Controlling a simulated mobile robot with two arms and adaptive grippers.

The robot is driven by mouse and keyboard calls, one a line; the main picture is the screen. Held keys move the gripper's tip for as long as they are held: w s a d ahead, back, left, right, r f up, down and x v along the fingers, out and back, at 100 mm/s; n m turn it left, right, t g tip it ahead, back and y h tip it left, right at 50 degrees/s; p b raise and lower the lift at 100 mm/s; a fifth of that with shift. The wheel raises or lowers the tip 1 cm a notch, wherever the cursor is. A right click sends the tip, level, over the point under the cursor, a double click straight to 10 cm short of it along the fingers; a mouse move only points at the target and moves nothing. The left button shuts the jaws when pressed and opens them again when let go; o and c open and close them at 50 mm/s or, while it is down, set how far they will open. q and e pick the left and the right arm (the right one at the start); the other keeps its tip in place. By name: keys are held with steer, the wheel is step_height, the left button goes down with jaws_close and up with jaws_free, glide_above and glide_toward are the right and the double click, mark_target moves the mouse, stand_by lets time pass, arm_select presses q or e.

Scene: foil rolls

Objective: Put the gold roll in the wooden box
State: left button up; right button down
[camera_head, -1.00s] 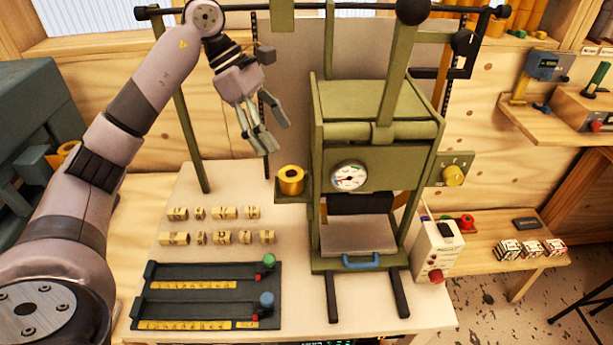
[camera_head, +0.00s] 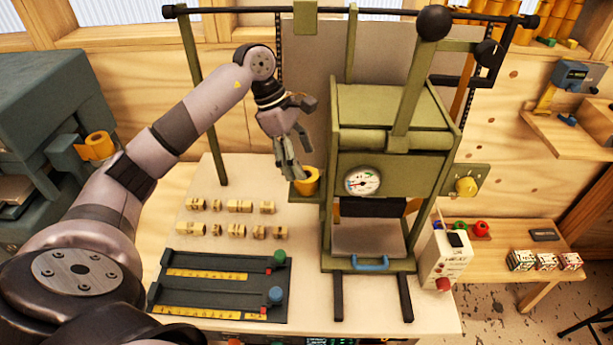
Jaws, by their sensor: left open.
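The gold roll (camera_head: 309,182) stands on a small green shelf at the left side of the green press, with its dark hollow core facing up. My left gripper (camera_head: 291,164) is open, its fingers pointing down just at the roll's upper left. The fingers overlap the roll's left edge in the picture; I cannot tell whether they touch it. I cannot make out a wooden box with certainty. My right gripper is not in view.
The green press (camera_head: 390,160) with its gauge stands right of the roll. Several small brass type pieces (camera_head: 240,207) and a dark ruled tray (camera_head: 220,285) lie on the pale table. Another gold roll (camera_head: 97,146) sits at the grey machine on the left.

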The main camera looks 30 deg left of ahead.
mark_target(308, 174)
arm_select(q)
steer(key=shift+d+f+p, duration=0.15)
steer(key=shift+f+p, duration=0.3)
steer(key=shift+f, duration=0.05)
steer(key=p+x, duration=0.2)
steer(key=x, duration=0.1)
steer(key=shift+w+f, duration=0.1)
steer(key=shift+f, duration=0.1)
steer(key=shift+d+f, duration=0.15)
steer(key=shift+f, duration=0.35)
steer(key=shift+c, duration=1.3)
steer(key=c, duration=1.2)
steer(key=shift+o, duration=0.2)
